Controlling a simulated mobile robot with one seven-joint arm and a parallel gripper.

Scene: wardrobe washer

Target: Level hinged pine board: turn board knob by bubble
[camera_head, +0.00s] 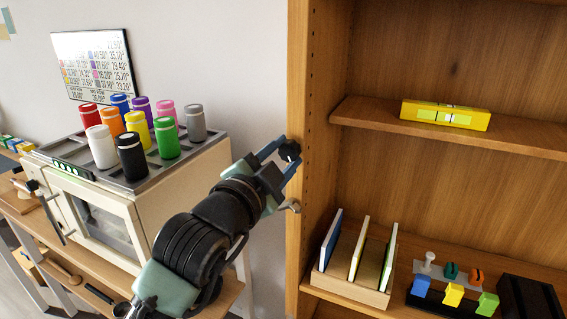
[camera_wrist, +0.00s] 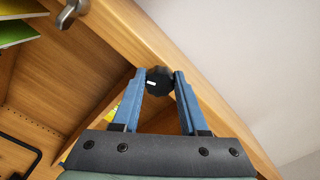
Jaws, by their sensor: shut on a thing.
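The board knob (camera_head: 289,150) is black and round and sits on the side panel of the pine wardrobe (camera_head: 298,65). It also shows in the wrist view (camera_wrist: 159,82), dark and faceted with a small white mark. My gripper (camera_head: 284,153) is shut on the knob, with a blue finger on each side of it, and so it shows in the wrist view (camera_wrist: 159,90). The hinged pine board (camera_head: 460,138) is a shelf inside the wardrobe. A yellow spirit level (camera_head: 445,115) lies on it; its bubble is too small to read. The board looks tilted in the picture, but I cannot tell its true slope.
A metal hook (camera_head: 287,206) sticks out of the panel below my gripper. A white oven (camera_head: 130,210) with several coloured canisters on top stands to the left. Below the board are a book rack (camera_head: 345,288) and several coloured clips.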

